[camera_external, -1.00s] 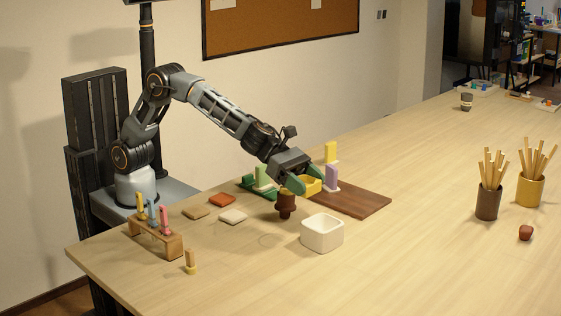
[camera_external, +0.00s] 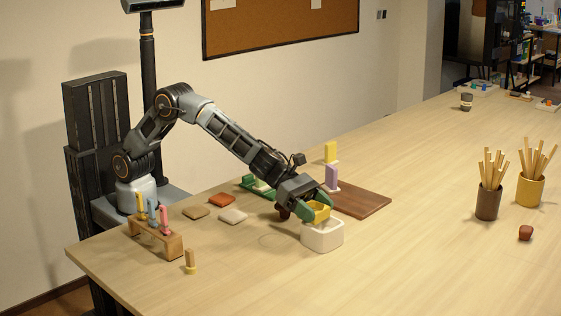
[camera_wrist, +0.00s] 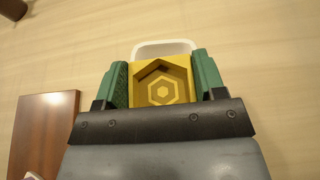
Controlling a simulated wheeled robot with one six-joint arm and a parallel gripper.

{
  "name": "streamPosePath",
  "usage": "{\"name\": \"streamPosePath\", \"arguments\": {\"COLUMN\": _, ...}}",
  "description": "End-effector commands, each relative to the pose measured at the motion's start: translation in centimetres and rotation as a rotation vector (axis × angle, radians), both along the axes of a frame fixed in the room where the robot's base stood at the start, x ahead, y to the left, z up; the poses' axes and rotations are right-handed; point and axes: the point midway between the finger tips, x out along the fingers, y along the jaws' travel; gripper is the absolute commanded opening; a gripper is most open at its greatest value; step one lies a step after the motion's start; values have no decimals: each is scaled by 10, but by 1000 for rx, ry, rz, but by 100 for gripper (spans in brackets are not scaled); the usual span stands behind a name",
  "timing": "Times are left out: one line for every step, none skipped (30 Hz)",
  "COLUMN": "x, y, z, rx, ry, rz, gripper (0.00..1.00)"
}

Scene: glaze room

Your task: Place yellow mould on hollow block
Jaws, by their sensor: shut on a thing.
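My gripper (camera_external: 316,212) is shut on the yellow mould (camera_external: 319,212). In the wrist view the mould (camera_wrist: 162,86) sits between the two green fingers, its hexagon-patterned hollow facing the camera. The hollow block (camera_external: 322,236) is a white, rounded, open-topped block on the table. The mould is over the block's back part in the external view, at or just above its top; I cannot tell whether they touch. In the wrist view the block's white rim (camera_wrist: 166,47) shows just beyond the mould, and the rest is hidden.
A brown board (camera_external: 362,201) lies behind the gripper, with a purple piece (camera_external: 332,177) and a yellow piece (camera_external: 330,152) standing near it. A brown spool-like thing (camera_external: 283,213) is partly hidden behind my gripper.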

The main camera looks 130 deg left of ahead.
Motion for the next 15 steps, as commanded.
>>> {"name": "streamPosePath", "arguments": {"x": 0, "y": 0, "z": 0, "rx": 0, "ry": 0, "rz": 0, "gripper": 39}}
{"name": "streamPosePath", "arguments": {"x": 0, "y": 0, "z": -1, "rx": 0, "ry": 0, "rz": 0, "gripper": 39}}
{"name": "streamPosePath", "arguments": {"x": 0, "y": 0, "z": -2, "rx": 0, "ry": 0, "rz": 0, "gripper": 39}}
{"name": "streamPosePath", "arguments": {"x": 0, "y": 0, "z": -3, "rx": 0, "ry": 0, "rz": 0, "gripper": 39}}
{"name": "streamPosePath", "arguments": {"x": 0, "y": 0, "z": -4, "rx": 0, "ry": 0, "rz": 0, "gripper": 39}}
{"name": "streamPosePath", "arguments": {"x": 0, "y": 0, "z": -3, "rx": 0, "ry": 0, "rz": 0, "gripper": 66}}
{"name": "streamPosePath", "arguments": {"x": 0, "y": 0, "z": -3, "rx": 0, "ry": 0, "rz": 0, "gripper": 69}}
{"name": "streamPosePath", "arguments": {"x": 0, "y": 0, "z": -3, "rx": 0, "ry": 0, "rz": 0, "gripper": 72}}
{"name": "streamPosePath", "arguments": {"x": 0, "y": 0, "z": -3, "rx": 0, "ry": 0, "rz": 0, "gripper": 76}}
{"name": "streamPosePath", "arguments": {"x": 0, "y": 0, "z": -3, "rx": 0, "ry": 0, "rz": 0, "gripper": 79}}
{"name": "streamPosePath", "arguments": {"x": 0, "y": 0, "z": -3, "rx": 0, "ry": 0, "rz": 0, "gripper": 82}}
{"name": "streamPosePath", "arguments": {"x": 0, "y": 0, "z": -3, "rx": 0, "ry": 0, "rz": 0, "gripper": 86}}
{"name": "streamPosePath", "arguments": {"x": 0, "y": 0, "z": -3, "rx": 0, "ry": 0, "rz": 0, "gripper": 88}}
{"name": "streamPosePath", "arguments": {"x": 0, "y": 0, "z": -3, "rx": 0, "ry": 0, "rz": 0, "gripper": 89}}
{"name": "streamPosePath", "arguments": {"x": 0, "y": 0, "z": -3, "rx": 0, "ry": 0, "rz": 0, "gripper": 89}}
